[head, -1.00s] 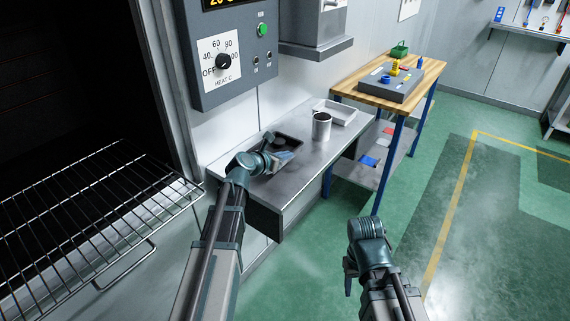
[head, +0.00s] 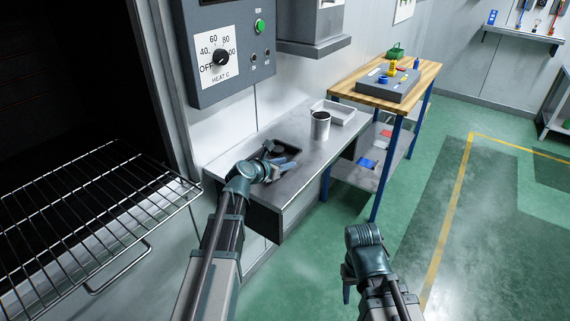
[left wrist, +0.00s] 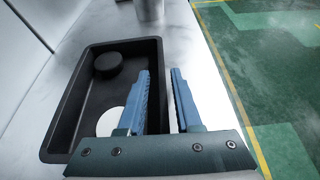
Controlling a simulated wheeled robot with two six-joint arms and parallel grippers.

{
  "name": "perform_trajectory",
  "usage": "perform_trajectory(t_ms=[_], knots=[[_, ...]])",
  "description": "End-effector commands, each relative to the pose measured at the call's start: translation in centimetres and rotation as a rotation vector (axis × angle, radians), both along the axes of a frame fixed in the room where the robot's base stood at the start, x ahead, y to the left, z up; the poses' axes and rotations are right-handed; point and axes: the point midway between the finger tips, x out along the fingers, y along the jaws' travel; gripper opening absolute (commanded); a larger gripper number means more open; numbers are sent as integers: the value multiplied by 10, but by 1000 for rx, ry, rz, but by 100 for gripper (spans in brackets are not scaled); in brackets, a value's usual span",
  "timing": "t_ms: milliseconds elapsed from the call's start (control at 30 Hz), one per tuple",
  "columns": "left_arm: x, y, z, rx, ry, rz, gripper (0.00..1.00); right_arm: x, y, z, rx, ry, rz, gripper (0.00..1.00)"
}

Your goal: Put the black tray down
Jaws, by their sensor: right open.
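The black tray (left wrist: 92,98) rests flat on the metal counter (head: 308,166); in the head view the tray (head: 289,147) is partly hidden by my left gripper. A black disc (left wrist: 110,66) and a white disc (left wrist: 111,121) lie in it. My left gripper (left wrist: 160,78) is open at the tray's right wall. One blue finger is over the tray's inside and the other is outside the wall, with a gap showing. It also shows in the head view (head: 275,157). My right gripper (head: 347,287) is open and empty above the floor, away from the counter.
A metal cup (head: 320,125) and a light shallow tray (head: 335,112) stand farther along the counter. A wooden-topped table (head: 385,87) with a grey box is beyond. An oven rack (head: 90,215) juts out at left. Green floor at right is clear.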

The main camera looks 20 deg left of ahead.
Motion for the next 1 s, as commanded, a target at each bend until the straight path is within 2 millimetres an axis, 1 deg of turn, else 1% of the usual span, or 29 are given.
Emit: perform_trajectory(t_ms=[233,333,467,600,800,1000], knots=[[0,0,1,0,0,0,33,0,0,1,0,0,0,50],[0,0,6,0,0,0,33,0,0,6,0,0,0,50],[-21,6,14,-2,1,1,33,0,0,14,0,0,0,50],[-47,15,26,-1,0,3,33,0,0,26,0,0,0,50],[-80,27,40,0,1,2,33,0,0,40,0,0,0,50],[-100,35,48,-1,0,1,33,0,0,47,0,0,0,50]])
